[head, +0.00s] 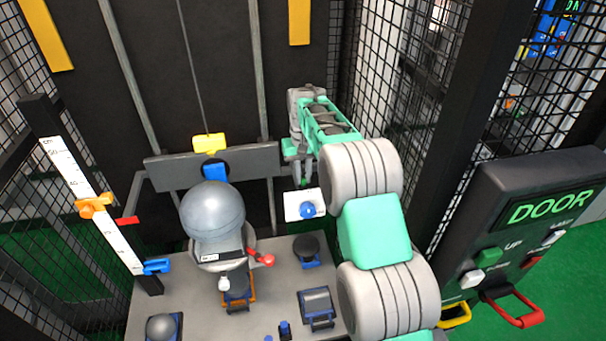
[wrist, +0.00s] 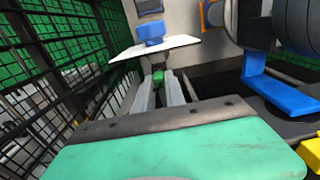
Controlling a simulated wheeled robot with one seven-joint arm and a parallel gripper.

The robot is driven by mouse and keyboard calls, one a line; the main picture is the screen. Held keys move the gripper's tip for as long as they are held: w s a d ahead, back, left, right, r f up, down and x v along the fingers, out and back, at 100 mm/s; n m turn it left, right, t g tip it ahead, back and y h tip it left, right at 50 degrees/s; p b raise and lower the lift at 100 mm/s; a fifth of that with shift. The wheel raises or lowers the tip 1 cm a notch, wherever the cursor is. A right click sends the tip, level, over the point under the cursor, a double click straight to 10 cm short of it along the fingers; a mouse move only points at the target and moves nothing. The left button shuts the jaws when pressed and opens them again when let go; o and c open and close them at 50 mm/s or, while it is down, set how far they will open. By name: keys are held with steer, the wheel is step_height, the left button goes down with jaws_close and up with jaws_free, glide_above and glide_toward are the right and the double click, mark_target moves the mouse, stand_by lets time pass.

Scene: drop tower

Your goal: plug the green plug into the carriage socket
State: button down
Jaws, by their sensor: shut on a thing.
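My gripper (head: 303,178) points down beside the right end of the grey carriage beam (head: 262,160). It is shut on the small green plug, which shows between the fingertips in the wrist view (wrist: 158,77); in the head view only a bit of green shows by the fingertips. I cannot make out the carriage socket for certain.
A large grey ball (head: 212,209) sits in front of the beam, below a yellow block (head: 209,143) on a cable. A bench (head: 185,293) with knobs and blocks lies below. Mesh walls stand on both sides. A DOOR panel (head: 535,220) stands right.

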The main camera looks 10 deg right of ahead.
steer(key=shift+f, duration=0.2)
stand_by(0.4)
steer(key=c, duration=1.3)
jaws_free()
step_height(320, 180, up, 8)
steer(key=shift+f+b, duration=0.1)
steer(key=shift+b, duration=0.5)
